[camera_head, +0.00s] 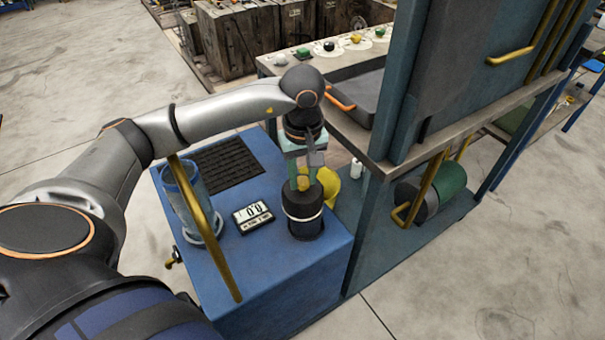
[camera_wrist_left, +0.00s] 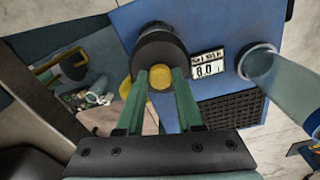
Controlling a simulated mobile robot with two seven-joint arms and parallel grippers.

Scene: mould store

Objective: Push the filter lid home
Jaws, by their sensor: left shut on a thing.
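The filter lid (camera_head: 303,199) is a dark round cap with a yellow knob (camera_head: 303,182), on top of a black canister (camera_head: 305,226) on the blue bench. A pale ring runs round the canister below the lid; I cannot tell whether the lid is fully seated. My left gripper (camera_head: 304,180) comes down from above with its green fingers shut on the yellow knob. In the left wrist view the knob (camera_wrist_left: 160,78) sits between the fingertips, with the black lid (camera_wrist_left: 158,46) around it. My right gripper is not in view.
A digital readout (camera_head: 252,215), a black ribbed mat (camera_head: 228,163) and a clear cylinder (camera_head: 178,188) share the blue bench (camera_head: 275,290). A brass bar (camera_head: 212,232) rises at its left. A yellow container (camera_head: 331,187) stands behind the canister. A tall blue-grey frame (camera_head: 372,215) stands close on the right.

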